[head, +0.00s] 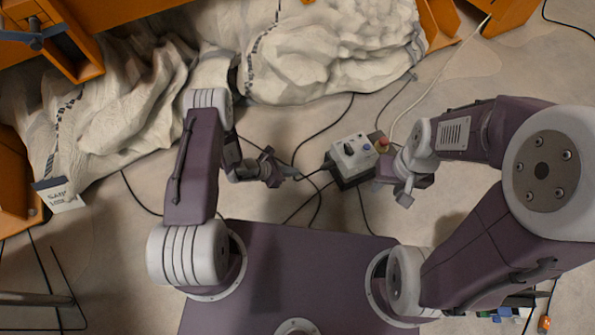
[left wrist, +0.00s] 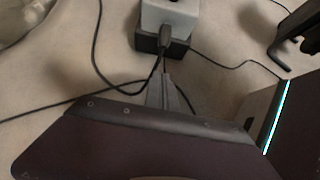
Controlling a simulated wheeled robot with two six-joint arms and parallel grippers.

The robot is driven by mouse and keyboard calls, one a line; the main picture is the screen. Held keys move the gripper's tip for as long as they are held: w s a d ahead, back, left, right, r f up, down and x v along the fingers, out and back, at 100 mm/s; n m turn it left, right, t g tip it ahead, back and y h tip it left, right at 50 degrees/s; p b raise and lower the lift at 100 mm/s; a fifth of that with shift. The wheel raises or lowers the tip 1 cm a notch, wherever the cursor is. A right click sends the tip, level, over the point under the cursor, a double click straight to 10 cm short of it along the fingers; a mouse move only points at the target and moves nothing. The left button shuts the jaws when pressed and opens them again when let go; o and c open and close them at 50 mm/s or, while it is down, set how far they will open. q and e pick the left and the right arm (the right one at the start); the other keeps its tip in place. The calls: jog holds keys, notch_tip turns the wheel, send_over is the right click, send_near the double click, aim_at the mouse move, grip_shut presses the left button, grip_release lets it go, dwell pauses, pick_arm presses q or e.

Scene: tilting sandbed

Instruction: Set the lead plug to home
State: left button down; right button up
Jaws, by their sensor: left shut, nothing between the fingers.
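A small grey control box (head: 352,155) on a dark base stands on the floor between my grippers. A black plug (left wrist: 175,47) sits against the near side of the box in the left wrist view, with a dark lead running from it. In the head view the plug (head: 328,164) is small at the box's left side. My left gripper (head: 292,173) is shut and empty, left of the box. Its grey fingers (left wrist: 167,92) point toward the plug and partly cover the lead. My right gripper (head: 403,193) is just right of the box; its finger gap is unclear.
Several dark leads (head: 318,131) cross the floor around the box. A red button (head: 383,143) is at its right. Pale, lumpy covered bulk (head: 330,50) and orange frames (head: 80,45) fill the back. A white tag (head: 58,195) lies at left.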

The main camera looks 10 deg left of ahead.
aim_at(324, 165)
pick_arm(q)
jog(key=w+d+f+b, duration=0.5)
jog(key=d+b, duration=0.1)
jog(key=d, duration=0.2)
jog(key=shift+w+d+r, duration=0.15)
jog(key=shift+w+d, duration=0.5)
jog(key=shift+d, duration=0.3)
jog(key=shift+w+d+r, duration=0.1)
